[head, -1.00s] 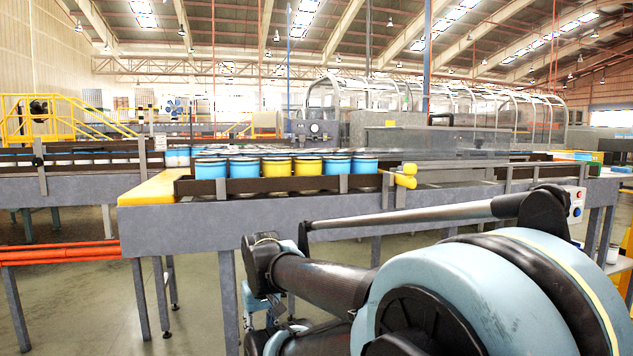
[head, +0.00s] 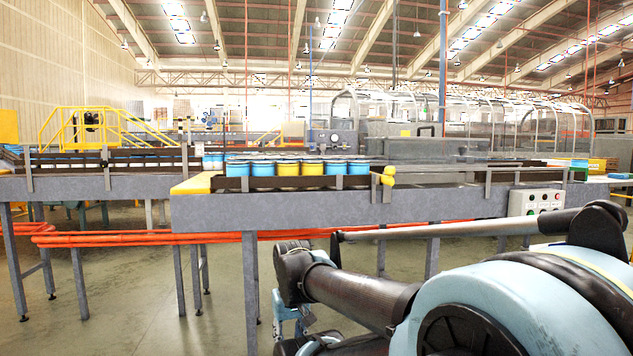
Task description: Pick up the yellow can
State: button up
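A yellow can (head: 287,169) stands in a row of cans on the conveyor, near the middle of the head view. Blue cans (head: 263,169) stand to its left, and more blue cans (head: 335,168) to its right. More cans stand behind the front row, mostly hidden. The dark side rail covers the lower part of the front cans. My arm fills the lower right, below and in front of the conveyor, well apart from the cans. My gripper cannot be made out; only arm links show clearly.
The grey conveyor frame (head: 320,211) crosses the view on legs, with a yellow corner plate (head: 197,184) at its left end. Orange pipes (head: 150,239) run low behind it. A button box (head: 535,201) hangs at the right. Open floor (head: 150,310) lies at the lower left.

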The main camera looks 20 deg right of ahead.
aim_at(307, 167)
jog(key=z, duration=1)
jog(key=i, duration=0.45)
jog(key=u, duration=0.15)
